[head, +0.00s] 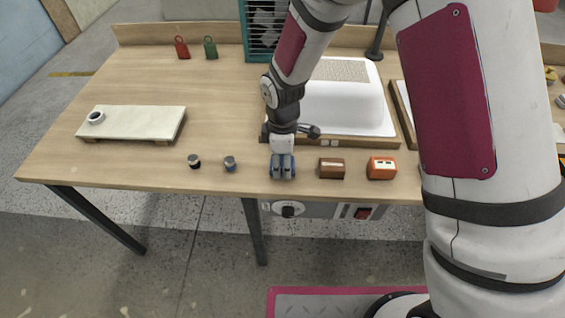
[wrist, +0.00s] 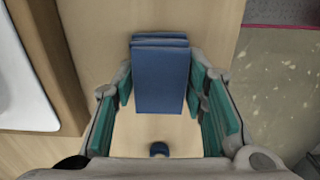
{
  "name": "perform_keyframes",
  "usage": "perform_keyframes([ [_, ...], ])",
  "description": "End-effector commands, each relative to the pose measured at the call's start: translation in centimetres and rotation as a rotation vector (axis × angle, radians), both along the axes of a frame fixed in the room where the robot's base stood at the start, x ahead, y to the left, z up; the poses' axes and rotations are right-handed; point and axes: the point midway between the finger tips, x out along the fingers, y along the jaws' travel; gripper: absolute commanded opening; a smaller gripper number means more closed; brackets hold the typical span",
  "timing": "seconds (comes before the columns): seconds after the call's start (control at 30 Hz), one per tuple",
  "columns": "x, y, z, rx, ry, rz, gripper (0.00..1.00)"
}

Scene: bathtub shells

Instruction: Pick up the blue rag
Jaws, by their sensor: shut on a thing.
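The blue rag (wrist: 160,80) is a folded, layered block between my gripper's teal finger pads in the wrist view. In the head view the blue rag (head: 276,168) shows at the front edge of the workbench, partly hidden by the fingers. My gripper (head: 282,170) points down and is shut on the rag. It also shows in the wrist view (wrist: 162,100). I cannot tell whether the rag is touching the bench top.
On the workbench (head: 150,82), two small dark-topped pieces (head: 230,163) stand left of my gripper. A brown block (head: 331,168) and an orange box (head: 381,167) stand to its right. A white tub shell (head: 345,105) lies behind. A pale board (head: 140,121) lies at left.

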Motion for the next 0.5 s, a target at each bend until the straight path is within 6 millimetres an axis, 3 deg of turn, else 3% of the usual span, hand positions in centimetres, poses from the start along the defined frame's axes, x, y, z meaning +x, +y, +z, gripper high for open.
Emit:
perform_keyframes([
  [0.3, 0.1, 0.0, 3.6, 0.002, -0.004, -0.001, 0.12],
  [0.5, -4.6, -1.3, 3.8, -0.002, 0.001, 0.002, 0.12],
])
